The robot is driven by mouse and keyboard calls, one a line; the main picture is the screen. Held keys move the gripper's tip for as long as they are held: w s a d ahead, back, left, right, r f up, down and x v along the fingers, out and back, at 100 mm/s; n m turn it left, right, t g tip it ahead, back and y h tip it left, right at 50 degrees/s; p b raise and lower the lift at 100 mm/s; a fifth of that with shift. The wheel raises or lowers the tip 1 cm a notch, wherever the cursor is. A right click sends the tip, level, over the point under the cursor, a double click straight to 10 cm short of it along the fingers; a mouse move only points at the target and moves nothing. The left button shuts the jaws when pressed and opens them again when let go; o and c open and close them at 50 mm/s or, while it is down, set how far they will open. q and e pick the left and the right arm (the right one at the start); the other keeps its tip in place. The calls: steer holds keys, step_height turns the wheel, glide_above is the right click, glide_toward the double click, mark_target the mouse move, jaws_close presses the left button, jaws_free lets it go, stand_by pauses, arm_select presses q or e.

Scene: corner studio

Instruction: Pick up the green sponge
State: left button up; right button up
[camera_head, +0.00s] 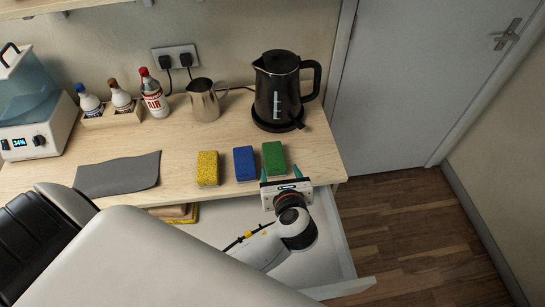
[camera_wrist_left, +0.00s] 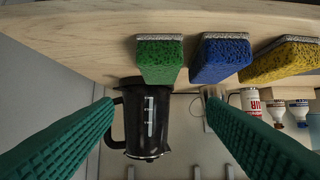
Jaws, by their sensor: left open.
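The green sponge (camera_head: 274,157) stands near the front edge of the wooden counter (camera_head: 130,146), at the right end of a row of three sponges. In the left wrist view the green sponge (camera_wrist_left: 159,60) appears ahead, beyond the fingertips. My left gripper (camera_head: 280,173) is open just in front of the green sponge, with its green fingers pointing at it. In the left wrist view the gripper (camera_wrist_left: 160,103) has its fingers spread wide with nothing between them. My right gripper is not in view.
A blue sponge (camera_head: 244,163) stands close left of the green one, then a yellow sponge (camera_head: 208,168). A black kettle (camera_head: 278,95) stands behind, a metal pitcher (camera_head: 204,104) to its left. An open drawer (camera_head: 330,250) lies below the counter edge. A grey cloth (camera_head: 118,175) lies left.

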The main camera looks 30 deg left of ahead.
mark_target(274, 155)
arm_select(q)
steer(key=x, duration=0.7)
steer(key=shift+s+d+f, duration=0.1)
steer(key=shift+s+f, duration=0.05)
steer(key=shift+f, duration=0.1)
steer(key=x, duration=0.3)
steer(key=p+x, duration=0.1)
steer(key=x, duration=0.2)
steer(key=shift+f, duration=0.35)
steer(key=shift+d, duration=0.1)
steer(key=shift+c, duration=0.5)
steer(key=c, duration=0.7)
steer(key=shift+o, duration=0.2)
steer(key=shift+r, duration=0.1)
